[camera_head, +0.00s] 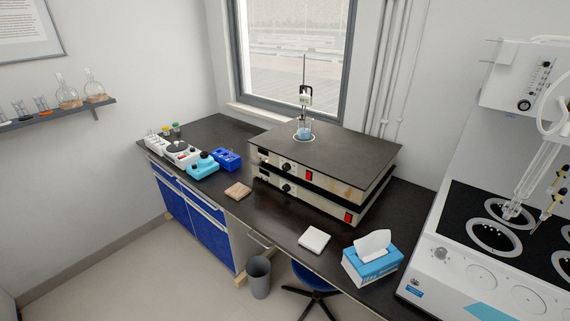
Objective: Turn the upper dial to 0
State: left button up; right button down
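Two stacked hot plates stand on the dark bench. The upper hot plate (340,150) has a wide dark top, and its front carries the upper dial (286,167), a small black knob, left of a red switch (309,177). The lower hot plate (318,200) has its own black dial (286,188) and a red switch (348,217). The dial markings are too small to read. A beaker with blue liquid (304,134) stands on the upper plate below a stirrer or probe on a rod. Neither of my grippers is in view.
A wooden block (238,190), a white pad (314,240) and a blue tissue box (372,262) lie on the bench before the plates. Small blue and white devices (203,165) are at left. A white distiller (500,250) stands at right. A bin (259,277) and stool (312,280) are below.

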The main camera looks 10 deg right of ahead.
aim_at(286, 166)
jog(key=i+j+z, duration=0.1)
jog(key=j, duration=0.25)
jog(key=i+j+z, duration=0.1)
jog(key=i+j, duration=0.15)
jog(key=j, duration=0.15)
jog(key=i+j+z, duration=0.1)
jog(key=j, duration=0.25)
jog(key=i+j+z, duration=0.1)
jog(key=j, duration=0.3)
jog(key=i+j+z, duration=0.1)
jog(key=i+j, duration=0.15)
jog(key=j, duration=0.15)
